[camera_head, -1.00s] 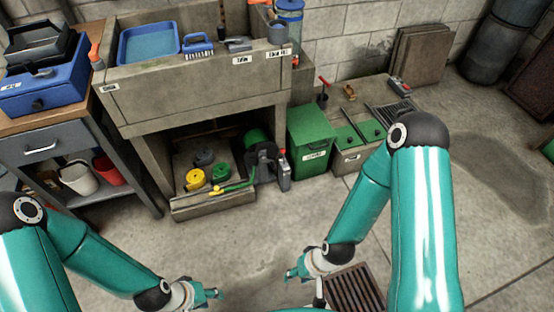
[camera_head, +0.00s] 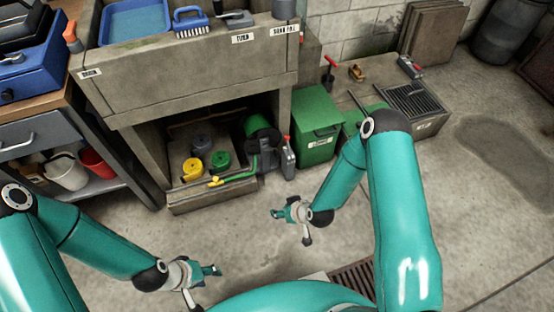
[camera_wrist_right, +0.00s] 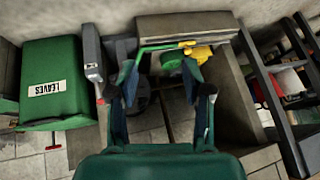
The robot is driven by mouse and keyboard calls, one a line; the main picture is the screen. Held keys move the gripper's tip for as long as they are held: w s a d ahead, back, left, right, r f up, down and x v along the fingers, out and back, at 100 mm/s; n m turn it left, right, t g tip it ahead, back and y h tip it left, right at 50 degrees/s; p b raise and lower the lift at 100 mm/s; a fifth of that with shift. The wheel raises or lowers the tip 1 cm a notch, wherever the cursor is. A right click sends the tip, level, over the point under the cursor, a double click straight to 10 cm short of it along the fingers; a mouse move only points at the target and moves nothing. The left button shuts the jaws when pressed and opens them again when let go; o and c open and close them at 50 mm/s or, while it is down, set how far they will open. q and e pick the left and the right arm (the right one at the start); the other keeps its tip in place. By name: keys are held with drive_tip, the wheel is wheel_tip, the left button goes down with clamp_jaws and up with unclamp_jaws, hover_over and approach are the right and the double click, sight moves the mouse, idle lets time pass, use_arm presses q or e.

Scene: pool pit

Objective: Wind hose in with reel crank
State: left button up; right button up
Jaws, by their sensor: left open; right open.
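The hose reel (camera_head: 258,130), with a green drum and dark frame, stands in the open bay under the concrete sink. Its green hose (camera_head: 240,176) runs left along the bay's front to a yellow end (camera_head: 215,182). A grey upright part with a red tip (camera_head: 288,158) stands at the reel's right side; I cannot tell whether it is the crank. My right gripper (camera_head: 291,223) is open and empty, in front of the bay and apart from the reel. The hose shows beyond its fingers (camera_wrist_right: 160,88) in the right wrist view. My left gripper (camera_head: 201,284) is open and empty, lower left over the floor.
Yellow (camera_head: 192,167), green (camera_head: 221,160) and grey coils sit in the bay behind its low front ledge (camera_head: 205,200). A green LEAVES bin (camera_head: 318,120) stands right of the bay. A workbench with buckets is at left. The floor before the bay is clear.

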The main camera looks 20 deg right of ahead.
drive_tip(key=w+d+f+n+t+b, duration=0.3)
drive_tip(key=w+d+f+t+b, duration=0.15)
drive_tip(key=w+f, duration=0.55)
drive_tip(key=n+t+h+b, duration=0.2)
drive_tip(key=n+t+b, duration=0.3)
drive_tip(key=t, duration=0.2)
approach(278, 158)
drive_tip(key=w+b, duration=0.2)
drive_tip(key=w, duration=0.1)
drive_tip(key=w+b, duration=0.3)
drive_tip(key=w, duration=0.1)
drive_tip(key=w+f+b, duration=0.1)
drive_tip(key=w+b, duration=0.2)
drive_tip(key=shift+w+a, duration=0.35)
drive_tip(key=shift+w, duration=0.05)
drive_tip(key=shift+w+r, duration=0.2)
drive_tip(key=shift+w, duration=0.35)
use_arm(q)
wheel_tip(278, 158, down, 20)
use_arm(e)
clamp_jaws()
